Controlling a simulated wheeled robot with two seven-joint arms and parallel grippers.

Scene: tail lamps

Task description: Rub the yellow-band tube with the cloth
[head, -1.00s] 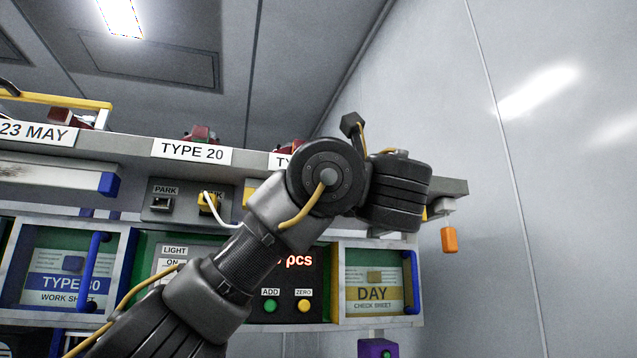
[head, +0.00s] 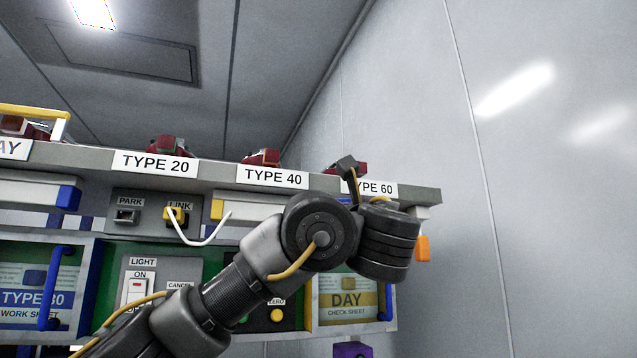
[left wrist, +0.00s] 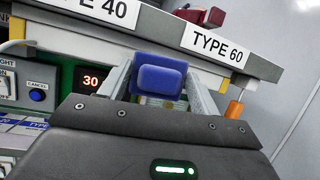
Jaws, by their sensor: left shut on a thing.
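My left gripper (left wrist: 160,72) shows in the left wrist view, its two pale fingers shut on a blue block (left wrist: 160,80) with rounded edges. I cannot tell whether this block is the cloth or a holder for it. A yellow patch shows just below it. In the head view my left arm crosses the lower middle, and its fingers are hidden behind the wrist. A white bar with a yellow end band (head: 217,208) lies under the shelf, partly hidden by my arm; it may be the tube. A similar bar has a blue end (head: 67,197). My right gripper is not in view.
A shelf with labels TYPE 20 (head: 155,164), TYPE 40 (head: 272,177) and TYPE 60 carries red lamps. A yellow plug (head: 175,216) with a white cable sits at LINK. An orange piece (head: 422,248) hangs at the right end. Free room lies right, before the wall.

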